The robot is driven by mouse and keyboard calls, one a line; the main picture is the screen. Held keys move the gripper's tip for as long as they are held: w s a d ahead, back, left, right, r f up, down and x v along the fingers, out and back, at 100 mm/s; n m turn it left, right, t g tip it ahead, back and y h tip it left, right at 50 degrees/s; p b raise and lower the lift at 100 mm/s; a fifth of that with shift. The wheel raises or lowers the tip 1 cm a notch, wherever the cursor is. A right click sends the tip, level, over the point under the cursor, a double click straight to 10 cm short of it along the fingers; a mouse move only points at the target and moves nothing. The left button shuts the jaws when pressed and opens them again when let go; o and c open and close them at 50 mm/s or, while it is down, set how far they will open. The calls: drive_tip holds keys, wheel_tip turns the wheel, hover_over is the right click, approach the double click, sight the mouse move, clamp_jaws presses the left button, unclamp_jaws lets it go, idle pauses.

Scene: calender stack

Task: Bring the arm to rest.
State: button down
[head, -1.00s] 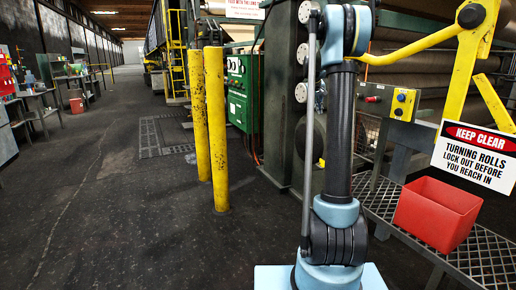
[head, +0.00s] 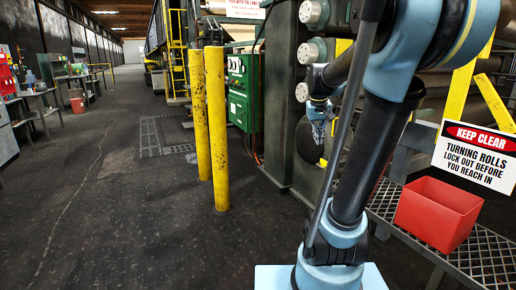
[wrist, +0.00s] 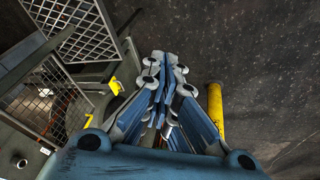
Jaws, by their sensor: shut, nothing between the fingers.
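My gripper (wrist: 164,112) fills the middle of the wrist view, with its blue and grey finger links drawn together. It is shut and empty. In the head view my gripper (head: 319,130) is small and partly hidden, hanging below the wrist in front of the dark machine frame. My arm rises from its light blue base, leans right to the elbow at the upper right, and folds back behind itself toward the machine. The lower fingers are too small to make out there.
Two yellow posts (head: 218,130) stand left of my arm; a yellow post (wrist: 215,115) shows in the wrist view. A green cabinet (head: 238,85) stands behind. A red bin (head: 437,213) sits on a mesh shelf (head: 488,255) at right, below a warning sign (head: 476,155).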

drive_tip(key=s+a+f, duration=0.2)
drive_tip(key=s+f, duration=0.7)
drive_tip(key=s, duration=0.3)
drive_tip(key=s+a+f+g+y, duration=0.1)
drive_tip(key=s+a+f, duration=0.1)
drive_tip(key=s+f, duration=0.6)
drive_tip(key=s, duration=0.4)
drive_tip(key=shift+s+a+f+y, duration=0.3)
drive_tip(key=shift+s+a+f, duration=0.05)
drive_tip(key=shift+s, duration=0.05)
